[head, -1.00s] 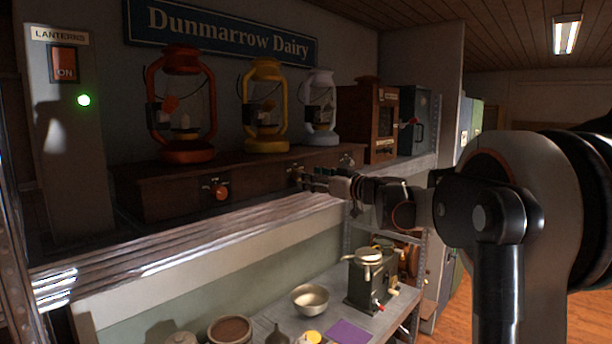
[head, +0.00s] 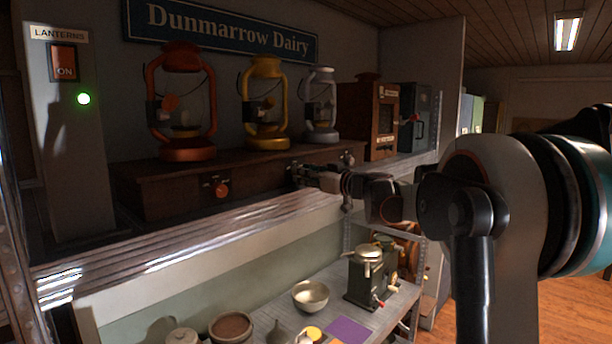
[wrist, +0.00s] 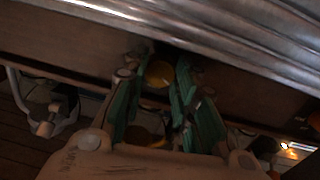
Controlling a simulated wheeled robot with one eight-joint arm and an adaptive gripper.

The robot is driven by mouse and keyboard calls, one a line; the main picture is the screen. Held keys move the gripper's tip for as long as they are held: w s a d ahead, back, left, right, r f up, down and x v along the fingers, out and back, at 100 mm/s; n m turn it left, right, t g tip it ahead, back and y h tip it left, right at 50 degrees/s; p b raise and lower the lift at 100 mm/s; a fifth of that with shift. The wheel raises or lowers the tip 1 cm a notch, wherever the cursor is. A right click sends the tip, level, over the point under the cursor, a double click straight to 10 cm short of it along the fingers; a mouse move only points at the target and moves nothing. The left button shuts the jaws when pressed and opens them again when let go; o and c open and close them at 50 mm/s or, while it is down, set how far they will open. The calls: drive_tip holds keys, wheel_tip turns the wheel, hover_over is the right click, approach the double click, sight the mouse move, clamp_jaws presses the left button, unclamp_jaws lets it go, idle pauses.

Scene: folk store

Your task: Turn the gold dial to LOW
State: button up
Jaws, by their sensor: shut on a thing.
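The gold dial (wrist: 158,74) sits on the front of a brown wooden box and shows between my fingers in the wrist view. My gripper (wrist: 157,82) has a green-padded finger on each side of the dial and is shut on it. In the head view my gripper (head: 297,174) reaches the box front below the yellow lantern (head: 264,105) and hides the dial. No LOW mark or pointer position is readable.
A red dial (head: 222,190) is left of my gripper and a silver dial (head: 347,160) is right of it. Red (head: 187,154) and grey-blue (head: 321,137) lanterns stand on the box. A metal shelf edge (head: 190,226) runs in front. The LANTERNS switch (head: 64,62) reads ON.

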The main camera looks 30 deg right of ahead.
drive_tip(key=m+b, duration=0.1)
drive_tip(key=m, duration=0.3)
drive_tip(key=shift+m, duration=1.5)
drive_tip(key=o, duration=1.1)
